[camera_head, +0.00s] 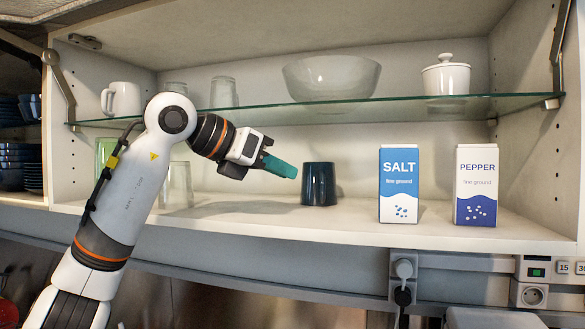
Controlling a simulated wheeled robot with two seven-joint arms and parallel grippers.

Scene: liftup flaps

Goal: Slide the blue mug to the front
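The dark blue mug (319,185) stands on the cabinet's lower shelf, near the middle. No handle shows from here. My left arm comes in from the left and its gripper (281,167) is just left of the mug, with teal fingertips pointing right and slightly down toward it. A small gap shows between the fingertips and the mug in the picture. The fingers overlap from this angle, so I cannot see whether they are apart. Nothing shows in them. My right gripper is out of view.
A salt box (399,185) and a pepper box (475,186) stand to the right on the lower shelf (350,219). A glass shelf (380,104) hangs above, holding a bowl (331,78) and a lidded jar (446,77). Glasses (177,186) stand behind my arm.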

